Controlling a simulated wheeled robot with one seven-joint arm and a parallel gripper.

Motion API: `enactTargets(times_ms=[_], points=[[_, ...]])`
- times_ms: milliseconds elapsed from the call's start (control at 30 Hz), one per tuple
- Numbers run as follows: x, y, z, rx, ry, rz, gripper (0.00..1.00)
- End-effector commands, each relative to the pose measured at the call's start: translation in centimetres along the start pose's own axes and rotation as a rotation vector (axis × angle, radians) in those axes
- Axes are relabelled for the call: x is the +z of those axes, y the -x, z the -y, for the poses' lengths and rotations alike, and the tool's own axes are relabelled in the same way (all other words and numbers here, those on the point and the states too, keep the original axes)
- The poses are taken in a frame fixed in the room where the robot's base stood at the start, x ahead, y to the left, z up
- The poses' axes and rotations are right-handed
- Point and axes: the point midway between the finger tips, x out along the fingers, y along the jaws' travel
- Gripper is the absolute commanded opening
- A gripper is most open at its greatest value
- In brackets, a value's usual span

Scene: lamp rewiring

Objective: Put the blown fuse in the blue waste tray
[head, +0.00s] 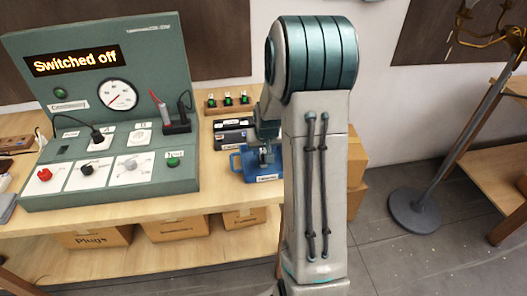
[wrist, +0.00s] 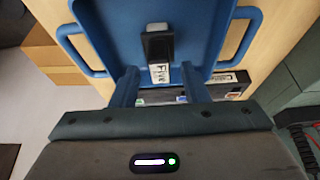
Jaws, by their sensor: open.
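The blue waste tray (wrist: 105,30) fills the top of the wrist view, with a handle on each side. It also shows in the head view (head: 239,167) at the right end of the bench, partly behind my arm. A black fuse with a pale end and a white label (wrist: 159,48) is over the tray floor in the wrist view and seems to lie inside it. My gripper (wrist: 159,72) is open, with a finger on each side of the fuse's near end and gaps between. In the head view my gripper (head: 266,157) is low over the tray; the fuse cannot be made out there.
A green test panel (head: 100,60) reading "Switched off" stands left on the bench. A dark box (head: 233,134) and a wooden rack of small parts (head: 229,103) sit behind the tray. Cardboard boxes (head: 176,228) are below. A lamp stand (head: 416,209) is at right.

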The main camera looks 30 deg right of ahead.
Motion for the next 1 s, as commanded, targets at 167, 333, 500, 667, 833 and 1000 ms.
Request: enactTargets(times_ms=[167, 333, 500, 667, 833, 1000], points=[[0.0, 3.2, 0.0, 0.001, 0.0, -0.004, 0.41], [0.0, 6.1, 0.0, 0.001, 0.001, -0.005, 0.41], [0.0, 8.4, 0.0, 0.001, 0.0, -0.003, 0.41], [0.1, 9.6, 0.0, 0.0, 0.0, -0.001, 0.41], [1.3, 11.8, 1.4, -0.007, 0.027, 0.004, 0.41], [5.5, 16.6, 4.5, -0.028, 0.096, 0.022, 0.41]])
